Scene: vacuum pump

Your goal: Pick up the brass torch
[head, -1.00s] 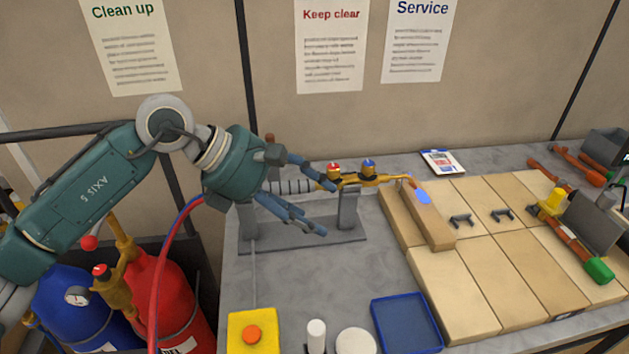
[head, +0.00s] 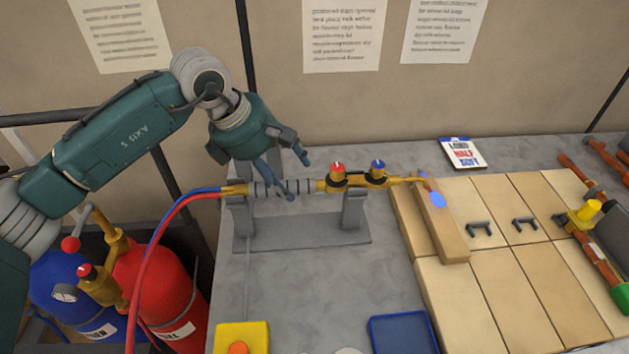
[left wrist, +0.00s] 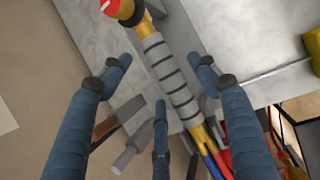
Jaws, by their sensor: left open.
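The brass torch (head: 376,180) lies level on a grey stand with two uprights (head: 353,210). It has a grey ribbed grip with dark bands (head: 270,190), a red knob and a blue knob, and a small blue flame at its right tip. Red and blue hoses leave its left end. My left gripper (head: 285,172) is open above the ribbed grip, fingers pointing down. In the left wrist view, the grip (left wrist: 168,75) runs between the spread blue fingers (left wrist: 160,90), not visibly held. My right gripper is not in view.
Red and blue gas cylinders (head: 165,290) stand left of the bench. A wooden block (head: 445,235) and pale bricks (head: 460,300) lie right of the stand. A blue tray (head: 403,335) and a yellow box with an orange button (head: 240,335) are at the front.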

